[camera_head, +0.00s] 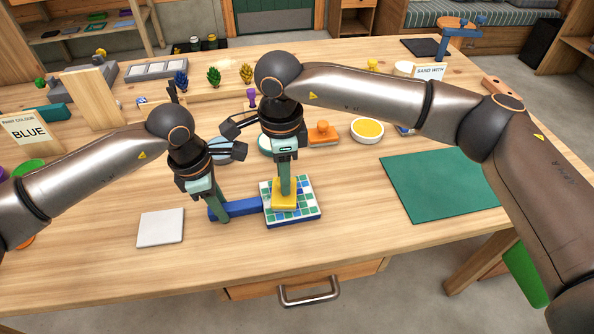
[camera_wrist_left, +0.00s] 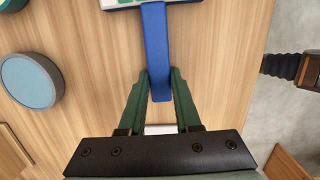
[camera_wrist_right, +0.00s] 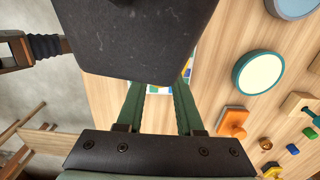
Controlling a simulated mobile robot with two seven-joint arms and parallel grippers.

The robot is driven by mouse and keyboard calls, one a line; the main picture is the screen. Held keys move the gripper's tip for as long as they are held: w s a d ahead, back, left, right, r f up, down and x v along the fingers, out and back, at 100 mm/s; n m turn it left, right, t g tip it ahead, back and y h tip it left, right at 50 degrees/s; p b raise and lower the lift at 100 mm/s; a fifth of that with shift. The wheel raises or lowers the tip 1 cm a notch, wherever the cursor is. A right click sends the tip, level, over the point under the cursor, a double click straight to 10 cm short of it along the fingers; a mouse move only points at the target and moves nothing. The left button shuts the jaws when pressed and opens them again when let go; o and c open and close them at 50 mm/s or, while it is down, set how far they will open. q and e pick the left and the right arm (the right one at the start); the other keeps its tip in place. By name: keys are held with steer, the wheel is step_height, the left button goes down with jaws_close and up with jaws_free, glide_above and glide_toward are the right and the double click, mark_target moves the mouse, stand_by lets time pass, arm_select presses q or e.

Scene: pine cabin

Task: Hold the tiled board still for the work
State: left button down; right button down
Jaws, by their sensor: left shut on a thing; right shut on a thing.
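The tiled board (camera_head: 307,213), with white, green and blue tiles, lies flat on the wooden table. A blue handle (camera_head: 242,207) sticks out from its left side. My left gripper (camera_head: 218,214) is shut on this handle near its free end. The left wrist view shows the handle (camera_wrist_left: 157,45) between the two green fingers (camera_wrist_left: 159,88). My right gripper (camera_head: 285,186) is shut on a yellow tool (camera_head: 284,203) that sits over the tiles. In the right wrist view, a dark shape hides most of the board and the tool.
A white tile (camera_head: 161,228) lies left of the board, and a green mat (camera_head: 440,185) lies to the right. Behind are an orange-handled block (camera_head: 323,134) and a bowl of yellow stuff (camera_head: 367,129). The table's front edge is close; a drawer handle (camera_head: 309,292) sits below.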

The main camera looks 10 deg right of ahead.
steer(key=shift+a, duration=0.5)
steer(key=shift+w, duration=0.85)
steer(key=shift+w+d, duration=0.15)
steer(key=shift+d, duration=0.2)
steer(key=shift+w+d, duration=0.1)
steer(key=shift+d, duration=3)
steer(key=shift+d+r, duration=0.1)
steer(key=shift+d, duration=0.1)
step_height(320, 180, up, 8)
steer(key=shift+a, duration=0.1)
